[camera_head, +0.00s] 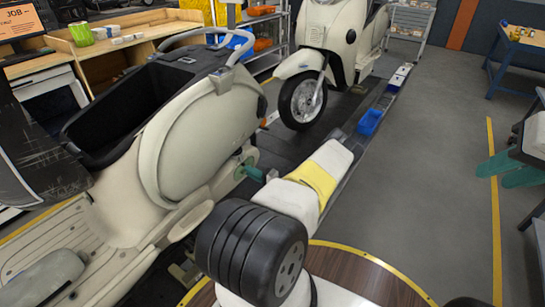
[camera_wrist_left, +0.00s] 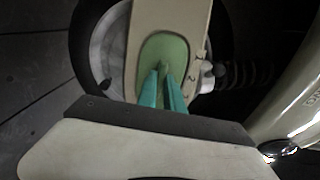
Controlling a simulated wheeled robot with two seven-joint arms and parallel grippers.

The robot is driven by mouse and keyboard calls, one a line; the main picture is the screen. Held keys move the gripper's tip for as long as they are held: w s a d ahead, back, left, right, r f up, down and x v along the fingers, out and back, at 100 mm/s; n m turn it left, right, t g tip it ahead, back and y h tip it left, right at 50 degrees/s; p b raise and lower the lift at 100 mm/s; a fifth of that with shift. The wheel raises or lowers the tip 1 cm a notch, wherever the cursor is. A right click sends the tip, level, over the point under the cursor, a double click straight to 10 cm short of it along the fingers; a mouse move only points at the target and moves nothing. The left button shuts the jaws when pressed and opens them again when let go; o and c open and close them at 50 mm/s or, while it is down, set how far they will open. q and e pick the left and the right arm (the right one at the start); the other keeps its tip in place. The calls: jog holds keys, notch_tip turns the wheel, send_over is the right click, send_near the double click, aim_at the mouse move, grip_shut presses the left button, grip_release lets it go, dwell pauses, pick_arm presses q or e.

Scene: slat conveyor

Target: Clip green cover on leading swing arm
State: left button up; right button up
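The cream scooter (camera_head: 200,140) fills the left of the head view. In the left wrist view its pale swing arm (camera_wrist_left: 144,22) runs down in front of the dark wheel (camera_wrist_left: 90,60). The oval green cover (camera_wrist_left: 177,48) lies against the face of the swing arm; whether it is clipped in cannot be told. My left gripper (camera_wrist_left: 161,72) has its teal fingers together at the middle of the cover, apparently pinching it. In the head view the left gripper (camera_head: 241,171) reaches the scooter's lower side. My right gripper (camera_head: 492,174) is at the right edge, fingers apart and empty.
A second cream scooter (camera_head: 340,30) stands farther back on the dark conveyor (camera_head: 290,155). A wooden desk (camera_head: 140,45) stands at the back left. Grey floor (camera_head: 430,150) is clear on the right, before the blue-legged table (camera_head: 515,60).

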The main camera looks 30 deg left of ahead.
pick_arm(q)
jog(key=o, duration=0.5)
